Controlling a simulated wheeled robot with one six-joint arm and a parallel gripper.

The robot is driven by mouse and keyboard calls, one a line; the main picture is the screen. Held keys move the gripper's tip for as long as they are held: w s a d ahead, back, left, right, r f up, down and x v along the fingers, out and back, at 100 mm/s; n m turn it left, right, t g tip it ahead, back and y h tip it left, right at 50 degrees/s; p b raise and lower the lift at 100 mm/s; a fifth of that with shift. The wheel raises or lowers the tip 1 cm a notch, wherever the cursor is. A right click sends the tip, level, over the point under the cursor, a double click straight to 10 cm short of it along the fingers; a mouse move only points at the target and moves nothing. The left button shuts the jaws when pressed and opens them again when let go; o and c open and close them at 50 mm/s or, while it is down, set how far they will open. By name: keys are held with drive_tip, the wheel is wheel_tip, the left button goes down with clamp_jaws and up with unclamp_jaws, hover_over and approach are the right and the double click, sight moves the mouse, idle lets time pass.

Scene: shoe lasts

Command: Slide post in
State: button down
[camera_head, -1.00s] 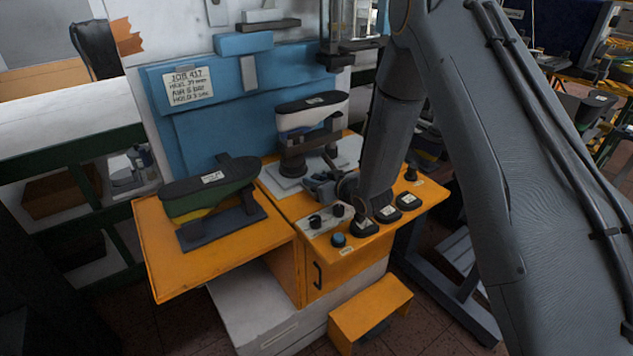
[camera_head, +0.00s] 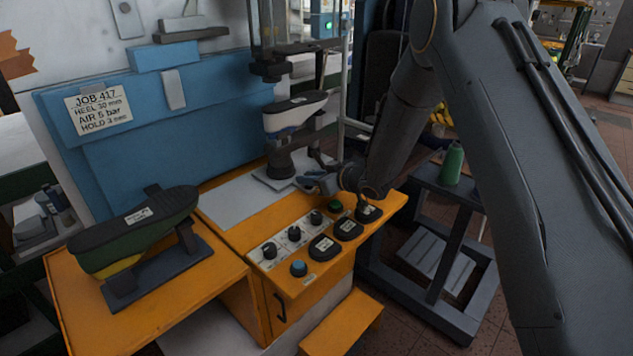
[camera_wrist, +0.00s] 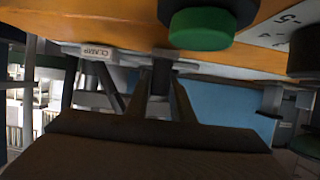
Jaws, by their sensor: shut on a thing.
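The dark post (camera_head: 281,163) stands upright on a small plate on the orange bench and carries a white-and-navy shoe last (camera_head: 294,114) with a black sole up. My gripper (camera_head: 318,182) is low at the bench, just right of the post's foot. In the wrist view my gripper (camera_wrist: 161,95) is shut on a grey handle (camera_wrist: 162,72), whose join to the post is hard to make out. The press head (camera_head: 279,65) hangs above the last, with a gap between them.
A control panel with black knobs, a blue button (camera_head: 299,268) and a green button (camera_head: 336,205) lies close in front of my gripper. A green last (camera_head: 135,230) rests on a stand at left. A trolley (camera_head: 440,235) with a green bottle (camera_head: 453,163) stands right.

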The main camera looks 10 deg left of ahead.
drive_tip(key=shift+w+d+r, duration=0.1)
drive_tip(key=shift+w, duration=0.1)
drive_tip(key=c, duration=1.5)
unclamp_jaws()
drive_tip(key=shift+w+d, duration=0.1)
drive_tip(key=shift+c, duration=0.2)
drive_tip(key=shift+b+v, duration=0.85)
drive_tip(key=shift+v, duration=3.05)
drive_tip(key=shift+d, duration=0.15)
